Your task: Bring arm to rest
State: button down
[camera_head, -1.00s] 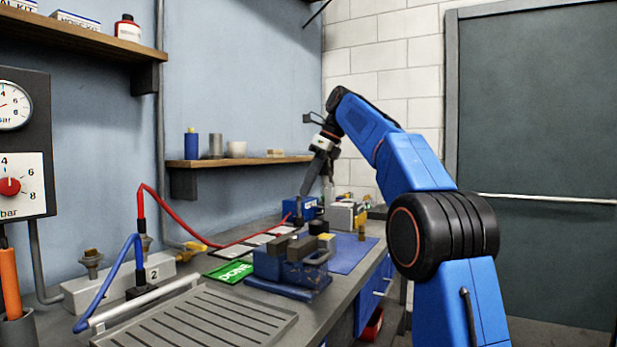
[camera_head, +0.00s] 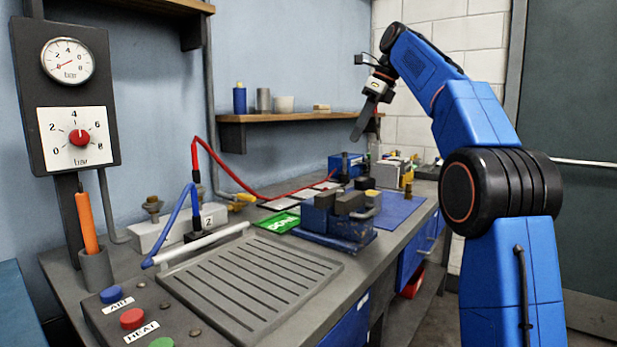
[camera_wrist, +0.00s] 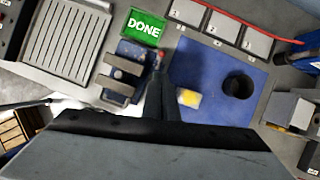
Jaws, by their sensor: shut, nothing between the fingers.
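My blue arm reaches up and over the workbench (camera_head: 300,300) from the right of the head view. My gripper (camera_head: 362,130) hangs from its end above the far part of the bench, fingers pointing down. It is shut and holds nothing. In the wrist view my gripper's fingers (camera_wrist: 160,62) show dark and narrow at the middle, above the bench. Below them are a blue vise-like fixture (camera_wrist: 122,72) and a blue mat (camera_wrist: 215,75). The fixture also shows in the head view (camera_head: 335,222), left of the mat (camera_head: 398,208).
A green DONE card (camera_head: 280,222) lies beside the fixture. A ribbed tray (camera_head: 250,270) is nearer. Red and blue hoses rise at the left. A wall shelf (camera_head: 290,115) holds small containers behind the bench. A gauge panel (camera_head: 68,95) hangs at the left. Air above the bench is open.

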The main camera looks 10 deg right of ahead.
jog(key=s+f+n+h, duration=0.1)
jog(key=s+f+n, duration=0.45)
jog(key=s, duration=0.55)
jog(key=s+d+f+n+t+h, duration=0.2)
jog(key=s+f+n, duration=1.6)
jog(key=s+f, duration=1.6)
notch_tip(320, 180, down, 2)
jog(key=shift+d+f+n+h, duration=0.15)
jog(key=shift+d+n+h, duration=0.2)
jog(key=shift+d+h, duration=0.3)
